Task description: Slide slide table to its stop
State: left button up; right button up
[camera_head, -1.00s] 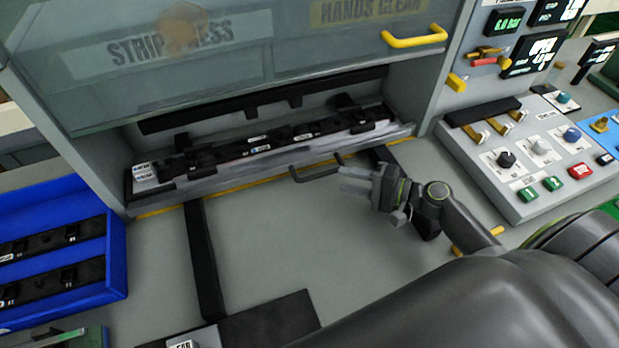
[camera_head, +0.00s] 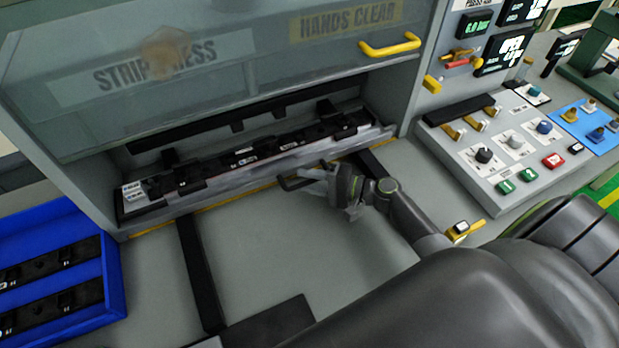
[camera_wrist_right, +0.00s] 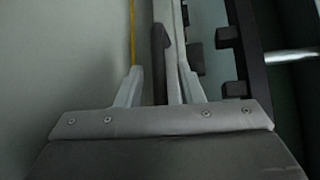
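The slide table (camera_head: 218,182) is a long grey plate carrying a black strip, in the low opening of the press. A dark bar handle (camera_head: 288,184) sticks out from its front edge. My right gripper (camera_head: 314,178) is at this handle from the right. In the right wrist view the fingers (camera_wrist_right: 158,88) stand apart, with the dark handle bar (camera_wrist_right: 160,55) between them. A gap shows beside the left finger, and the right finger overlaps the table's pale edge. My left gripper is out of view.
A clear guard with a yellow handle (camera_head: 390,46) hangs above the opening. A blue bin (camera_head: 112,280) with black strips stands at left. A control panel (camera_head: 480,178) with buttons is at right. The grey bench top (camera_head: 262,250) in front is mostly clear.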

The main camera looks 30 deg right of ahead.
aim_at(303, 167)
grip_shut()
dwell(0.3)
jog(key=shift+w+f+b, duration=0.1)
jog(key=shift+w+b, duration=0.25)
jog(key=shift+b, duration=0.1)
jog(key=w+b, duration=0.3)
jog(key=w, duration=0.1)
jog(key=shift+d+f, duration=0.1)
jog(key=shift+w, duration=0.2)
jog(key=shift+r, duration=0.3)
